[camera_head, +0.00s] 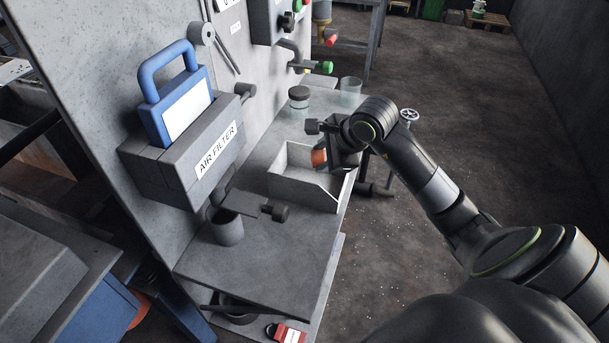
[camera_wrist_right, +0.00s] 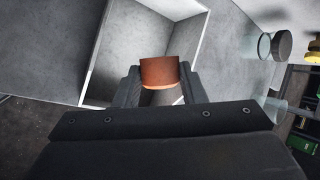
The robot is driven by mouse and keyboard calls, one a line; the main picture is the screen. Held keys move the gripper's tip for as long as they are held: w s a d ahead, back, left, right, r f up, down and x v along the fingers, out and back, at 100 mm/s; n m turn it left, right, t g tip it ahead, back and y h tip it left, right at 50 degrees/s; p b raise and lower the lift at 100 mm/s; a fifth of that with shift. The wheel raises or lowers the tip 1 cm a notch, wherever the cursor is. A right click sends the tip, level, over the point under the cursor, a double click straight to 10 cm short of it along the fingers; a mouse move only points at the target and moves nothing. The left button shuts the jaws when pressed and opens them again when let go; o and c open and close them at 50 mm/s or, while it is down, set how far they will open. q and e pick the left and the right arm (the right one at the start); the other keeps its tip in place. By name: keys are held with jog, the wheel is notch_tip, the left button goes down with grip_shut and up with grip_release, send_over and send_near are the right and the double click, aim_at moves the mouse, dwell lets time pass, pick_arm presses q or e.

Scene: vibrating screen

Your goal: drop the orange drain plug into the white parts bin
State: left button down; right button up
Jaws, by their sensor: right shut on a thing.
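The orange drain plug (camera_head: 319,157) is held in my right gripper (camera_head: 328,155), which is shut on it. In the right wrist view the plug (camera_wrist_right: 159,72) sits between the two dark fingers (camera_wrist_right: 158,88). The white parts bin (camera_head: 308,189) stands on the grey bench, and the plug is over its right, far part in the head view. In the wrist view the bin (camera_wrist_right: 93,77) lies beyond the plug. I cannot tell the exact height of the plug above the bin floor. My left gripper is not in view.
An air filter box (camera_head: 190,165) with a blue-handled frame (camera_head: 180,100) hangs on the panel left of the bin. A valve outlet sits above a grey cup (camera_head: 228,230). A dark-lidded jar (camera_head: 299,98) and a clear glass (camera_head: 350,88) stand behind the bin.

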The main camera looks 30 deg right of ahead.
jog(key=shift+s+f, duration=0.1)
jog(key=shift+f, duration=0.05)
jog(key=o, duration=1)
jog(key=shift+o, duration=0.2)
jog(key=b+v, duration=0.1)
jog(key=v, duration=1.6)
jog(key=shift+s, duration=0.15)
